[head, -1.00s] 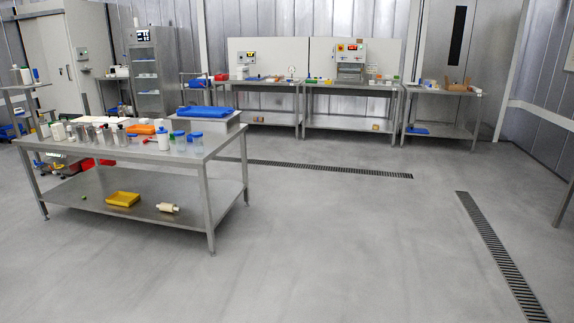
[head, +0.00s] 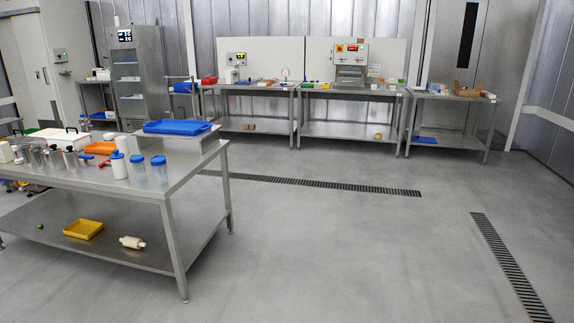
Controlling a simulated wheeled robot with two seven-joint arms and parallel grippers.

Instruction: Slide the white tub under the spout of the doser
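Neither of my grippers is in view. A machine with a small yellow display (head: 237,59) stands at the left of the back benches, with small white items by it. I cannot tell which is the doser, and no spout can be made out at this distance. I cannot pick out the white tub with certainty; several small pale containers are on the benches and tables.
A steel table (head: 190,172) stands at the near left, with bottles, blue-lidded jars (head: 159,170) and a blue tray (head: 178,127) on top. A yellow tray (head: 83,229) lies on its lower shelf. Open floor (head: 330,240) spreads across the middle, with drain grates (head: 510,265).

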